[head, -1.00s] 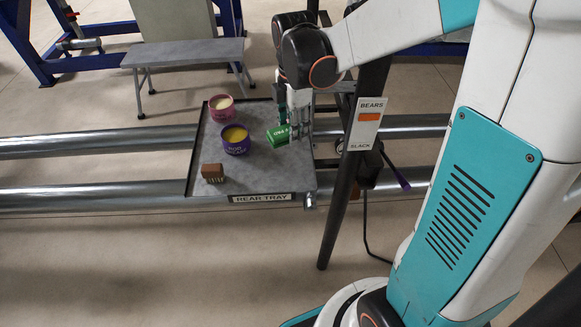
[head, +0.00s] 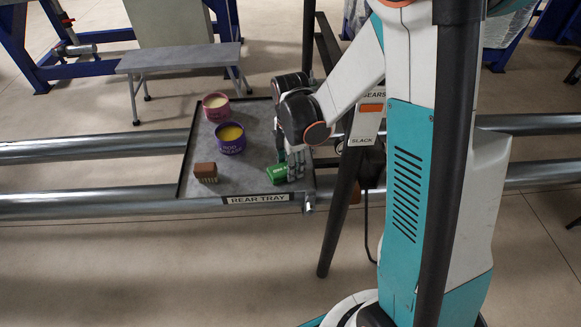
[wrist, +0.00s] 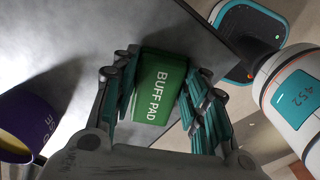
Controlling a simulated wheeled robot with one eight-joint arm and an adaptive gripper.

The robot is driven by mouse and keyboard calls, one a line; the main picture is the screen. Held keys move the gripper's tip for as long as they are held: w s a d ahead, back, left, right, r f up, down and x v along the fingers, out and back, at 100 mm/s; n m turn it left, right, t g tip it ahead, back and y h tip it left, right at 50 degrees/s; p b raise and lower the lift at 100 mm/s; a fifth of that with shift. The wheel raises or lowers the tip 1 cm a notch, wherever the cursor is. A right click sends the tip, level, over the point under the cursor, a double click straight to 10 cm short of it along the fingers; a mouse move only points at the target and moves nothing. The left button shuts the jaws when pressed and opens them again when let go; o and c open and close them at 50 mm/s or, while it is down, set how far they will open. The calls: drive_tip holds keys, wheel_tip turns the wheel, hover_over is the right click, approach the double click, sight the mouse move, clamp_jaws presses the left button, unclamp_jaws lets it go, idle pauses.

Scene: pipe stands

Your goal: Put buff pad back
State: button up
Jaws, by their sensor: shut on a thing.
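The buff pad (head: 277,175) is a green block with white lettering at the front right of the rear tray (head: 232,186). The wrist view shows the pad (wrist: 159,88) between the teal fingers, its label reading BUFF PAD. My gripper (head: 289,170) is shut on it, pointing down over the tray's right side. In the wrist view my gripper (wrist: 162,95) has a finger on each side of the pad. I cannot tell whether the pad's underside touches the tray.
A purple tub (head: 231,140), a pink tub (head: 216,107) and a brown brush (head: 205,172) stand on the tray's left side. Steel pipes (head: 90,150) run beneath. The tray's middle is clear.

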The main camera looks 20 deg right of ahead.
drive_tip(key=shift+f, duration=0.2)
drive_tip(key=o, duration=1.1)
drive_tip(key=shift+r, duration=0.1)
wheel_tip(320, 180, up, 12)
drive_tip(key=p, duration=0.4)
drive_tip(key=shift+s+a+r+m+t, duration=0.35)
drive_tip(key=shift+s+r+m+t, duration=0.85)
drive_tip(key=shift+s+r+m, duration=1.25)
drive_tip(key=shift+s+a+r+m+t, duration=0.4)
drive_tip(key=shift+s+r+m+t, duration=1.05)
drive_tip(key=shift+s+m, duration=1.75)
drive_tip(key=shift+s+a+r+m+t, duration=0.35)
drive_tip(key=shift+s+r+m+t, duration=0.6)
drive_tip(key=shift+s+r+m, duration=2)
drive_tip(key=shift+w+f+m, duration=0.7)
drive_tip(key=shift+w+m, duration=0.1)
drive_tip(key=shift+w, duration=0.2)
